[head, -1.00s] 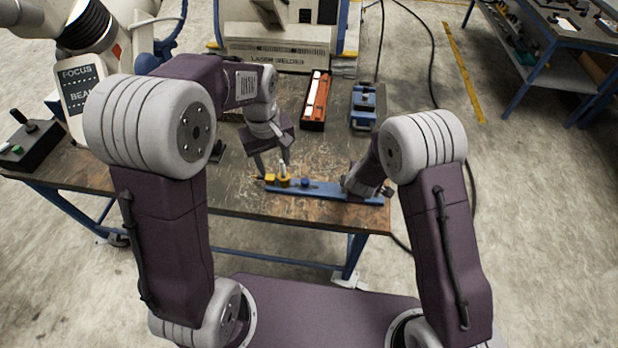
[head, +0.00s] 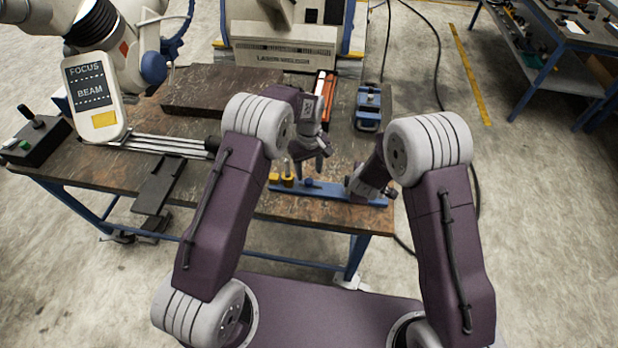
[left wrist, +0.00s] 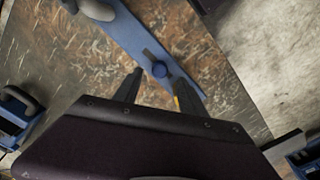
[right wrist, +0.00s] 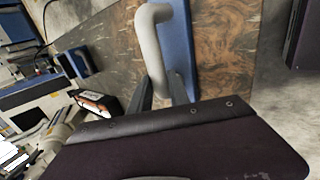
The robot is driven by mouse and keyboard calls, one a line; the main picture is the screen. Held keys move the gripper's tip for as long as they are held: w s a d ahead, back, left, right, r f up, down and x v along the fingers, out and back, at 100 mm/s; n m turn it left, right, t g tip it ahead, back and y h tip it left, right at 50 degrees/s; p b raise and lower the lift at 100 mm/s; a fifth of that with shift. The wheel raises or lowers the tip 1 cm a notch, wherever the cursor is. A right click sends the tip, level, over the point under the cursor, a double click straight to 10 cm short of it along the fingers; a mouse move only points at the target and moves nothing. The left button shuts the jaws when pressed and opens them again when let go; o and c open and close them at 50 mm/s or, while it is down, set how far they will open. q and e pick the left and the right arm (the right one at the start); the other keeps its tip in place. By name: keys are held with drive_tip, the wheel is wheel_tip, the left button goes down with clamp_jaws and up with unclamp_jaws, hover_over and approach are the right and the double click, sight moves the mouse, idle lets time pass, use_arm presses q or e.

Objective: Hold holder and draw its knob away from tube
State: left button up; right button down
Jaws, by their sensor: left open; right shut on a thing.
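The holder (head: 335,191) is a long blue bar on the near part of the table. Its round blue knob (head: 309,183) stands on the bar and also shows in the left wrist view (left wrist: 160,69). Left of the knob are a small yellow block (head: 273,178) and an upright yellowish piece (head: 288,180), perhaps the tube. My left gripper (head: 308,168) is open above the bar near the knob; in its wrist view the fingers lie either side of the knob, apart from it. My right gripper (right wrist: 162,92) is shut on the grey looped handle (right wrist: 153,45) at the bar's right end.
Behind the bar are a red-orange tray (head: 320,95) and a blue clamp-like fixture (head: 368,105). A pendant marked FOCUS and BEAM (head: 92,95) hangs at the left over grey rods (head: 165,146). The table's near edge lies close to the bar.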

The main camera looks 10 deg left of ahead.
sight(309, 180)
use_arm(q)
wheel_tip(309, 180, down, 5)
drive_tip(key=shift+r, duration=0.15)
clamp_jaws()
idle(1.4)
